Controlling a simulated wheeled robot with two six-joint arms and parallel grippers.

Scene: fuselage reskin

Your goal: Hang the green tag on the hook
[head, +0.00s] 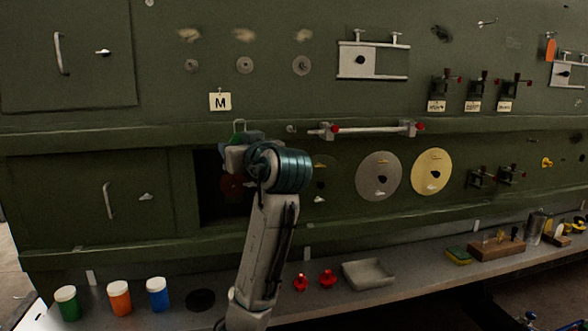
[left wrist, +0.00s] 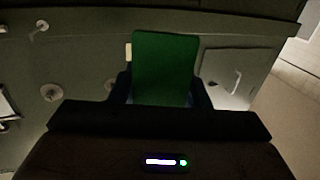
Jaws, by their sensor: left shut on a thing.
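My left gripper (head: 236,155) is raised in front of the green panel, left of centre, and is shut on the green tag. The green tag (head: 238,139) shows in the head view as a small green piece with a loop standing up above the jaws, partly hidden by the gripper. In the left wrist view the tag (left wrist: 166,68) is a large green rectangle, held between the dark fingers (left wrist: 160,98). My right gripper is not in view.
A rail with red ends (head: 372,130) sticks out to the right. An orange tag (head: 550,49) hangs far right.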

